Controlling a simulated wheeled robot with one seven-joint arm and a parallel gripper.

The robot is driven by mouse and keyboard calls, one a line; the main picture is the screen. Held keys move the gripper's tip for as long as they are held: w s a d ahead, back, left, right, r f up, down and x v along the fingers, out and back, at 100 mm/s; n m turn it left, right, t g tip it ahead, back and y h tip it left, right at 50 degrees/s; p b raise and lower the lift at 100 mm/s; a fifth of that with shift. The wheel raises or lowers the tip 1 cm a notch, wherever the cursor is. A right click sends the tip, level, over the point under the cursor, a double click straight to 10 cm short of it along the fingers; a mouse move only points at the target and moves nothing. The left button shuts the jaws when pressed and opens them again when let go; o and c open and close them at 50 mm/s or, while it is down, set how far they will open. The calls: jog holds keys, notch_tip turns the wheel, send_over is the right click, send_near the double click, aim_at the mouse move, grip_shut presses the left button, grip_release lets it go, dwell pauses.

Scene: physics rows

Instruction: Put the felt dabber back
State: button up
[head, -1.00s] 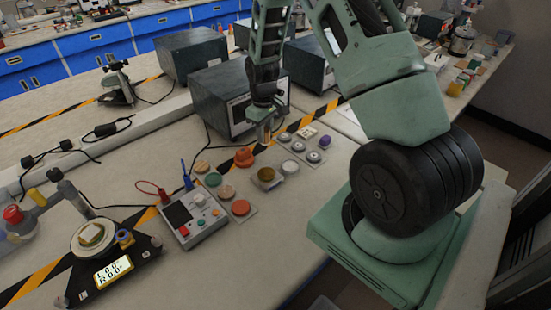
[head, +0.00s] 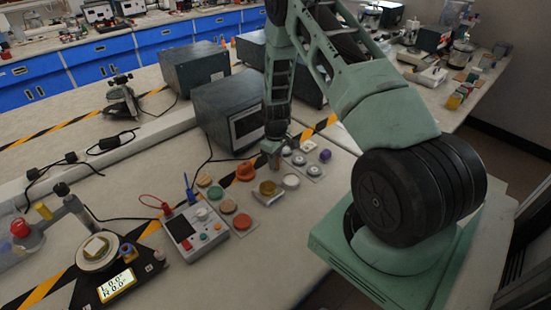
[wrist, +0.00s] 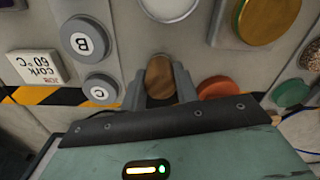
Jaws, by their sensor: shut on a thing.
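A round brown wooden-looking piece (wrist: 160,77), which I take to be the felt dabber, sits between my gripper's fingers (wrist: 160,86) in the wrist view. My gripper is shut on it. Any felt end is hidden, and I cannot tell whether it touches the bench. In the head view my gripper (head: 272,160) points down, low over the bench behind the brass-coloured dish (head: 268,188) and right of the orange piece (head: 246,172). The dabber is not clear there.
A white dish (head: 291,181) stands beside the brass one. Coloured discs (head: 228,206) and a meter (head: 192,230) are in front. A dark box (head: 228,113) stands behind.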

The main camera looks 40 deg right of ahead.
jog(key=shift+f, duration=0.2)
jog(key=o, duration=0.9)
jog(key=shift+o, duration=0.2)
jog(key=shift+r, duration=0.1)
jog(key=shift+r, duration=0.1)
